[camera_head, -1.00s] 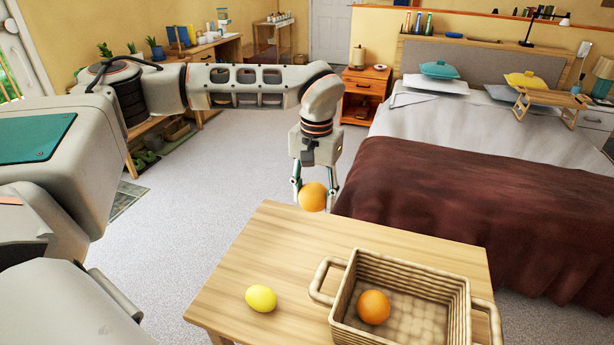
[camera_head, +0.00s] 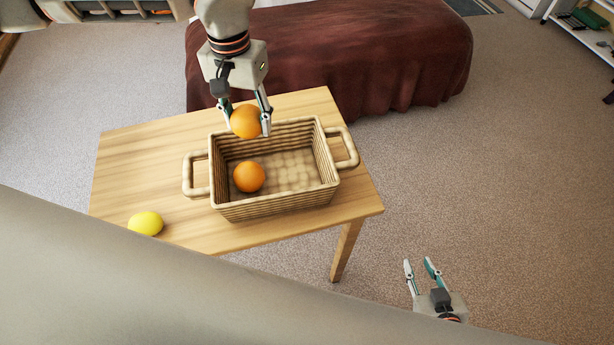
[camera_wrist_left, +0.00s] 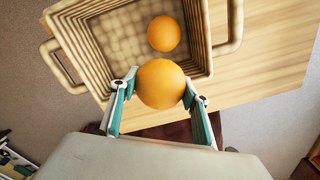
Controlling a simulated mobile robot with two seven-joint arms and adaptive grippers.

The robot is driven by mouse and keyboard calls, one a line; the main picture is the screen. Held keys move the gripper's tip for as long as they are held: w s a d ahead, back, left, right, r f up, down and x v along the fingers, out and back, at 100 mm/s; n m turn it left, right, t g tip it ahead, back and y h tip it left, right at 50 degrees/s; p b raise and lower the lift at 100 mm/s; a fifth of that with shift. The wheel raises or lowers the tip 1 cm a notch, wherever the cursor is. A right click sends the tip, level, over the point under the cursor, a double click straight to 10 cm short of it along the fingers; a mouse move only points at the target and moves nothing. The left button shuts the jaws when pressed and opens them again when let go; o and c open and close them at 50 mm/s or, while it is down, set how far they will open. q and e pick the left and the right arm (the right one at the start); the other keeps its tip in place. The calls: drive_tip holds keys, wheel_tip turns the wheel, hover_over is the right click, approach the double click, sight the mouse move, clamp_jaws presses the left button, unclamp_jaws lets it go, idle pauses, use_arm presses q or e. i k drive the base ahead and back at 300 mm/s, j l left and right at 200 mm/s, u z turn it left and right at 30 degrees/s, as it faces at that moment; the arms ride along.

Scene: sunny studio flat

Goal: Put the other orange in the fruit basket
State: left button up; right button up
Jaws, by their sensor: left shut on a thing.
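My left gripper (camera_head: 247,126) is shut on an orange (camera_head: 245,121), at the far side of the fruit basket in the head view. In the left wrist view this held orange (camera_wrist_left: 160,84) sits between the two fingers, over the basket's near rim there. The fruit basket (camera_head: 275,208) is a tan woven box with two handles, standing on the wooden table. A second orange (camera_head: 249,176) lies inside it, and also shows in the left wrist view (camera_wrist_left: 164,34). My right gripper (camera_head: 422,272) is open and empty, to the right of the table.
A yellow lemon (camera_head: 146,223) lies on the wooden table (camera_head: 140,165), left of the basket. A bed with a dark red cover (camera_head: 370,60) stands behind the table. Carpet lies open to the right. A part of my own body covers the lower left of the head view.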

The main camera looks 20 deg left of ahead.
sight(297, 177)
drive_tip(key=k+j+z, duration=0.1)
drive_tip(key=z, duration=0.25)
drive_tip(key=k+j+z, duration=0.15)
drive_tip(key=j+z, duration=0.2)
drive_tip(key=k+j, duration=0.35)
